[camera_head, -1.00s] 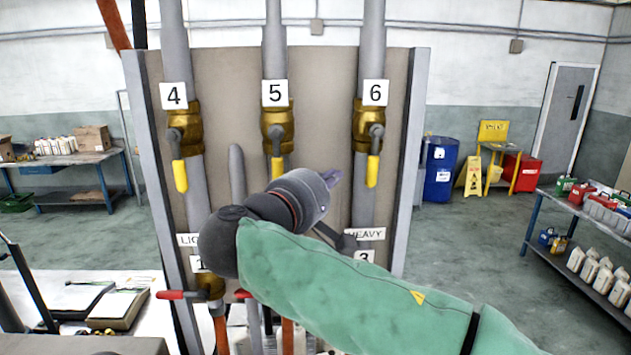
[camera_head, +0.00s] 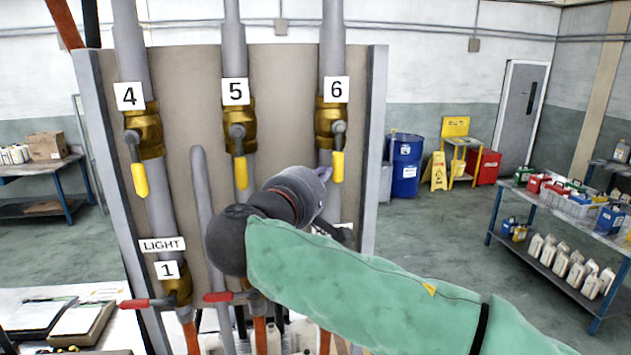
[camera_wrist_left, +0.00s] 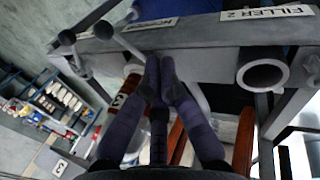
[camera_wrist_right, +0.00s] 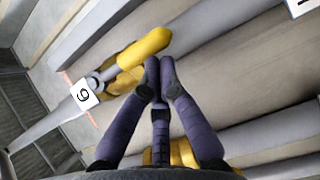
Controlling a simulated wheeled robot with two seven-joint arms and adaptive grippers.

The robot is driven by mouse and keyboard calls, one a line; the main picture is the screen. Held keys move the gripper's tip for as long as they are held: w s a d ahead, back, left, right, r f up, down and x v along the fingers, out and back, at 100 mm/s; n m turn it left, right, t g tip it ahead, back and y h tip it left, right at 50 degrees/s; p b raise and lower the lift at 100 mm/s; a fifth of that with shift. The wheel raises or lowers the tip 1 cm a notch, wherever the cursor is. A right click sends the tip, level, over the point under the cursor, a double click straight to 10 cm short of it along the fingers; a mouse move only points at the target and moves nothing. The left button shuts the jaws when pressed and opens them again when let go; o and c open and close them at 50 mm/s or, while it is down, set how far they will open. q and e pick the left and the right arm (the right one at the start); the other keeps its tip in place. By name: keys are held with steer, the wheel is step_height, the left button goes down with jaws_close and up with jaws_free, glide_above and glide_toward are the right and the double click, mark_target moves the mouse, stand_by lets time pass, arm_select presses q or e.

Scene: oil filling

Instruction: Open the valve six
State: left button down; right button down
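Valve six is a brass body (camera_head: 331,122) under the label 6 (camera_head: 336,90) on the upright right pipe. Its yellow lever handle (camera_head: 337,167) hangs down along the pipe. My right gripper (camera_head: 325,174) is just below and left of the handle's lower end in the head view. In the right wrist view the handle (camera_wrist_right: 144,47) lies just beyond the fingertips (camera_wrist_right: 161,68), which are together with nothing seen between them; whether they touch the handle is unclear. My left gripper (camera_wrist_left: 160,65) is outside the head view, its fingertips together and empty.
Valves four (camera_head: 144,128) and five (camera_head: 239,125) stand to the left, their yellow handles also down. Red-handled valves (camera_head: 150,302) are below. In the left wrist view, my fingers are by a grey rack with a FILLER 2 label (camera_wrist_left: 279,12) and a round pipe opening (camera_wrist_left: 263,76).

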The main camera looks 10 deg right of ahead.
steer(key=shift+d, duration=0.1)
steer(key=shift+s, duration=0.1)
steer(key=v, duration=1.2)
stand_by(0.5)
